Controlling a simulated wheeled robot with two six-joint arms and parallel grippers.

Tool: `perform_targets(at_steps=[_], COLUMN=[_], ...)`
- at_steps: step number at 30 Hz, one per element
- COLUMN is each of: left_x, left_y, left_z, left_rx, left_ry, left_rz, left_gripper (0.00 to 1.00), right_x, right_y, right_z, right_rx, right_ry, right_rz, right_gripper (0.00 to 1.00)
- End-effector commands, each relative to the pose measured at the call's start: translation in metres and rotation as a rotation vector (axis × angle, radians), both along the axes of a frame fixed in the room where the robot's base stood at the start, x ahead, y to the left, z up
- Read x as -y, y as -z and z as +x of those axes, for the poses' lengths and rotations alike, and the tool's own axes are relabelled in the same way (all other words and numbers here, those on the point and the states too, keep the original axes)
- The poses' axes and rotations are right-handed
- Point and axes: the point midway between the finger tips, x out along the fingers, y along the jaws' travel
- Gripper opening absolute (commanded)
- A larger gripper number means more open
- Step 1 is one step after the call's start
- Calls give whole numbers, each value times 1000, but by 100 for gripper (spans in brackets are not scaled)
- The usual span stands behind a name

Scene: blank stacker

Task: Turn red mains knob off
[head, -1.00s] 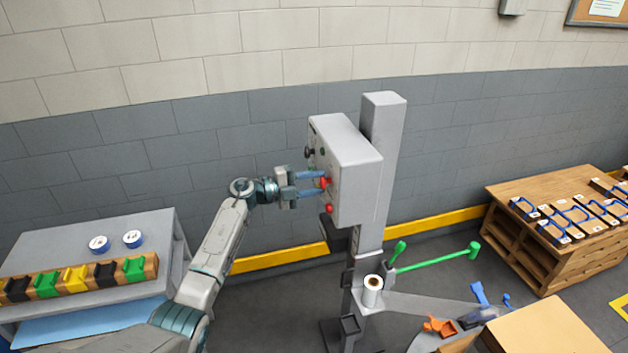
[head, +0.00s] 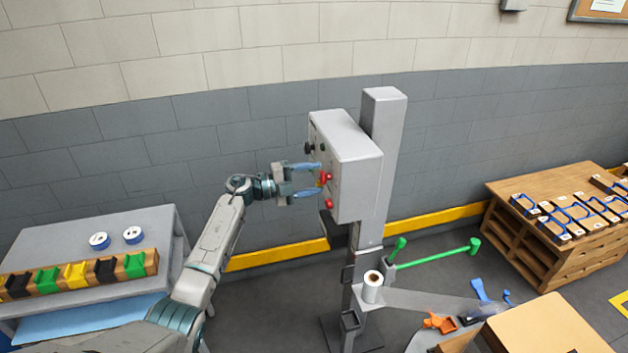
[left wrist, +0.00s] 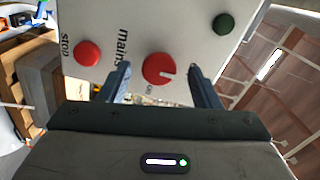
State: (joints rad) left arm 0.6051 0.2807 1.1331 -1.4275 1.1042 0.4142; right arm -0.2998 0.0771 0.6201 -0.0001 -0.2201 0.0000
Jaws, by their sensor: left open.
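The red mains knob (left wrist: 159,70) is on the face of the grey control box (head: 352,155), beside the printed word "mains". Its white mark points to the right, and "ON" is printed near its lower edge in the left wrist view. In the head view the knob (head: 326,177) is partly hidden. My left gripper (head: 321,179) is open, its blue fingers spread apart. In the left wrist view the fingers (left wrist: 160,82) stand on either side of the knob, apart from it. My right gripper is not in view.
A red stop button (left wrist: 87,53) and a dark green button (left wrist: 223,24) flank the knob. The box is mounted on a grey post (head: 384,140). A grey bench (head: 150,225) stands left, a wooden table (head: 500,240) right.

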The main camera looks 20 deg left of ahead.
Motion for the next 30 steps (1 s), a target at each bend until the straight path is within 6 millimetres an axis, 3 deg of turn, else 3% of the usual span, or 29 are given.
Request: perform_targets(at_steps=[9,15,30], left_x=[-53,-76,-82], left_y=[7,4,2], left_z=[-35,-51,-56], left_rx=[0,0,-2], left_ry=[-2,-1,0], left_rz=[7,4,1], left_gripper=[57,57,57], right_x=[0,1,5], right_y=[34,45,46], right_z=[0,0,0], right_rx=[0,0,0], right_ry=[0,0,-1], right_rz=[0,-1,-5], right_gripper=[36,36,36])
